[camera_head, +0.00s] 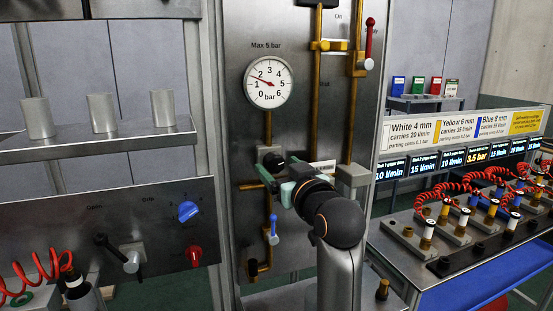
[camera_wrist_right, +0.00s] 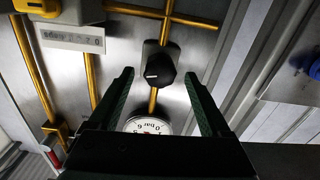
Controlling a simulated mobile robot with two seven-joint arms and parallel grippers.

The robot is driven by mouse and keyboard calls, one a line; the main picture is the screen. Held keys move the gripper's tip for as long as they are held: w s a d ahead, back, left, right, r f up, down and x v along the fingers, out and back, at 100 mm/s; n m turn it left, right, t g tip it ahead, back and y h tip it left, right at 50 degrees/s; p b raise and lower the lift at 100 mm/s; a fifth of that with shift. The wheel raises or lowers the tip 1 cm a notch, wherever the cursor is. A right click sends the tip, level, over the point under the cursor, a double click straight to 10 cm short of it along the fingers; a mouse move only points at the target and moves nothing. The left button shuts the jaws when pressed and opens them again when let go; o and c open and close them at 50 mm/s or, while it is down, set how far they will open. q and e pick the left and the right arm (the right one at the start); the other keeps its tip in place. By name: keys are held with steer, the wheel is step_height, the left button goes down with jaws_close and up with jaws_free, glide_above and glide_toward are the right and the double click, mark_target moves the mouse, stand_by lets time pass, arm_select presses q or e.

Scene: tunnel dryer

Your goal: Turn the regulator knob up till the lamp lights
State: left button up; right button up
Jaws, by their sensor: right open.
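The black regulator knob (camera_head: 271,158) sits on the steel panel, on a brass pipe below the round pressure gauge (camera_head: 269,83). The gauge's red needle points up and left, at the low side of the scale. My right gripper (camera_head: 283,178) is at the panel, just right of and below the knob, partly covering its surroundings. In the right wrist view the knob (camera_wrist_right: 158,70) shows between the two fingertips (camera_wrist_right: 158,76), which are spread apart and do not grip it. A white mark shows on the knob. I cannot make out a lit lamp. My left gripper is not in view.
Brass pipes run beside the knob, with a red-handled valve (camera_head: 369,38) above and a blue-handled valve (camera_head: 273,230) below. A panel with a blue knob (camera_head: 188,210) and red knob (camera_head: 194,255) stands left. A bench with fittings and red hoses stands right.

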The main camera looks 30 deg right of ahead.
steer(key=shift+x, duration=1.05)
steer(key=shift+s, duration=0.1)
steer(key=shift+c, duration=0.4)
jaws_close()
